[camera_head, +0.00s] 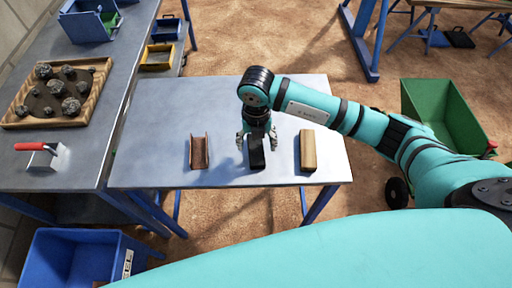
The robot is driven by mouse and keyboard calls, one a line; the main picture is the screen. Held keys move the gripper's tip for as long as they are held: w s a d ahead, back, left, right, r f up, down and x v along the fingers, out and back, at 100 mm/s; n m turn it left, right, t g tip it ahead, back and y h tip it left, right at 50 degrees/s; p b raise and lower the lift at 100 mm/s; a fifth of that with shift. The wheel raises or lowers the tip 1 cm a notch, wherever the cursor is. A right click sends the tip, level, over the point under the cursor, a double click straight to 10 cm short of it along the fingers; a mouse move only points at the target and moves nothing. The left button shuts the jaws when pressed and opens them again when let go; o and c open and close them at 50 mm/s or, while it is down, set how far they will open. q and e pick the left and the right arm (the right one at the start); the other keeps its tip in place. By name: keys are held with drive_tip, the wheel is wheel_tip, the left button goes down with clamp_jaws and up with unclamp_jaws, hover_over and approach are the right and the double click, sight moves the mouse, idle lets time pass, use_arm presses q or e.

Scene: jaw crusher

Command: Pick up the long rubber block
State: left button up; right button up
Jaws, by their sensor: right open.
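The long rubber block (257,160) is black and lies on the small metal table (222,110), near its front edge. My right gripper (256,145) points down over the block, with one finger on each side of it. Its fingers are open, and the wrist hides the far part of the block. I cannot tell whether the fingers touch it. My left gripper is not in view.
A brown channel-shaped piece (199,153) lies left of the block and a wooden block (307,150) lies right of it. A workbench at left holds a wooden tray (98,93) of rocks and a red-handled trowel (45,152). A green cart (445,115) stands at right.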

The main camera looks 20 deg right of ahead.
sight(256, 151)
drive_tip(key=shift+s+f, duration=0.1)
drive_tip(key=shift+f, duration=1.25)
drive_tip(key=c, duration=1.4)
drive_tip(key=shift+o, duration=0.2)
drive_tip(key=shift+r, duration=0.1)
